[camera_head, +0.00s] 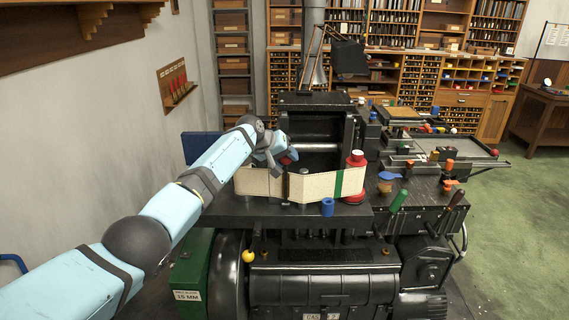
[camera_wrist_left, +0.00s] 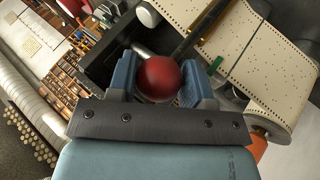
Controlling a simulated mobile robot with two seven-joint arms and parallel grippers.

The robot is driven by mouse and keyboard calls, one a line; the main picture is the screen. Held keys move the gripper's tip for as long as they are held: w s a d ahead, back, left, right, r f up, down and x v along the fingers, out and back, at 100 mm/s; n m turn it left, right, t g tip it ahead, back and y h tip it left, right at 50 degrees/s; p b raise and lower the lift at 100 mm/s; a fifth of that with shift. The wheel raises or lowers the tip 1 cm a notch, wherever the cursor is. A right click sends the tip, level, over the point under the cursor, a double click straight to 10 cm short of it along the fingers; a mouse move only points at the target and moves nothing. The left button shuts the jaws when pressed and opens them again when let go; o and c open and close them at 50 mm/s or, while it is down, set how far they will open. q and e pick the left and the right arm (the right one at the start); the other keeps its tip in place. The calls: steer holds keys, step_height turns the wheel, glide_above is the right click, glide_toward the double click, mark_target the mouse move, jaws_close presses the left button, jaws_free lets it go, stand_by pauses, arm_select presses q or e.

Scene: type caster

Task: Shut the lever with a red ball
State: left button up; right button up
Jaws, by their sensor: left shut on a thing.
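The red ball (camera_wrist_left: 160,78) sits between the two blue-grey fingers of my left gripper (camera_wrist_left: 162,84) in the left wrist view. A dark rod (camera_wrist_left: 201,30) runs up and right from behind the ball. In the head view my left gripper (camera_head: 283,156) is at the left front of the black caster (camera_head: 316,103), above the paper ribbon. The gripper is shut on the ball. Most of the lever is hidden by the gripper in the head view. My right gripper is not in view.
A perforated paper ribbon (camera_head: 318,187) spans the machine's front below the gripper. A red spool-like part (camera_head: 355,178) stands at its right end, with a blue cylinder (camera_head: 327,207) in front. A yellow ball knob (camera_head: 248,256) is lower down. Green floor lies open at right.

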arm_select(q)
steer(key=shift+w+d+r, duration=0.1)
steer(key=shift+w+d, duration=0.05)
steer(key=shift+d, duration=0.05)
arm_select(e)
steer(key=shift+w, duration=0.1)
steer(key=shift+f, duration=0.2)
arm_select(q)
steer(key=o, duration=1)
steer(key=shift+o, duration=1.2)
steer(key=shift+w+d, duration=0.1)
steer(key=shift+w, duration=0.05)
steer(key=shift+f, duration=0.2)
steer(key=shift+a+r, duration=0.4)
steer(key=shift+a, duration=0.05)
steer(key=b+v, duration=0.1)
steer(key=v, duration=1.1)
steer(key=shift+r+b, duration=0.3)
steer(key=shift+r, duration=0.05)
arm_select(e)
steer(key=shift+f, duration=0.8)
